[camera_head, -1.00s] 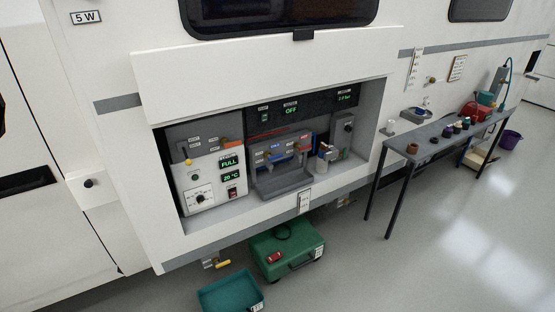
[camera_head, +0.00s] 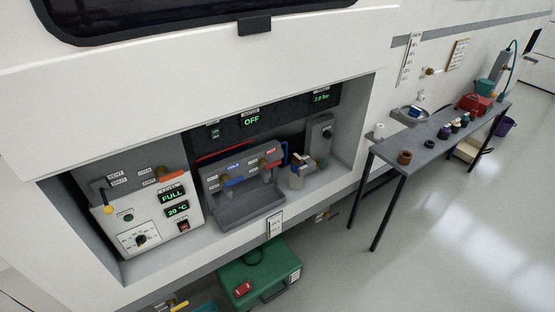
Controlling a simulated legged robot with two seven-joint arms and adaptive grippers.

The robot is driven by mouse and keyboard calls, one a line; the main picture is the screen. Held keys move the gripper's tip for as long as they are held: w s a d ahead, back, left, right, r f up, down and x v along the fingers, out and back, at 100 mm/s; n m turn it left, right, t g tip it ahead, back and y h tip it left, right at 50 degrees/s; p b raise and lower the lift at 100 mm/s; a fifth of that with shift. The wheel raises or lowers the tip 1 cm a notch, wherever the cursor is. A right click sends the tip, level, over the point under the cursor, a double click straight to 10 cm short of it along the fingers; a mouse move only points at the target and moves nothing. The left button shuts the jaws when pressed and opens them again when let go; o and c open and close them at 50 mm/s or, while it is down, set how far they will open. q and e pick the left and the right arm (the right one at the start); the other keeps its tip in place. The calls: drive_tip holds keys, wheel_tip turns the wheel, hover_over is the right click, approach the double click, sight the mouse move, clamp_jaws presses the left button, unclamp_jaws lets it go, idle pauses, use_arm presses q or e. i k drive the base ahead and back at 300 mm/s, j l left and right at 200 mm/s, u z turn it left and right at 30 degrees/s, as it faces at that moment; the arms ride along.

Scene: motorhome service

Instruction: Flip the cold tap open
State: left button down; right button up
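The cold tap (camera_head: 232,181) has a blue lever and sits on the left of a grey sink unit (camera_head: 247,208) inside the motorhome's open service bay. A blue COLD label (camera_head: 233,166) is above it. The hot tap (camera_head: 271,164), with a red HOT label (camera_head: 271,151), is to its right. The cold lever looks roughly sideways, but it is too small to tell its exact setting. Neither of my grippers shows in the head view.
Left of the sink is a white panel (camera_head: 152,213) with FULL and 20 °C displays. A pump-like unit (camera_head: 300,172) stands right. Below are a green case (camera_head: 262,272) and the bay's front edge.

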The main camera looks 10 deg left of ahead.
sight(228, 183)
drive_tip(key=i+z, duration=0.3)
drive_tip(key=i, duration=0.7)
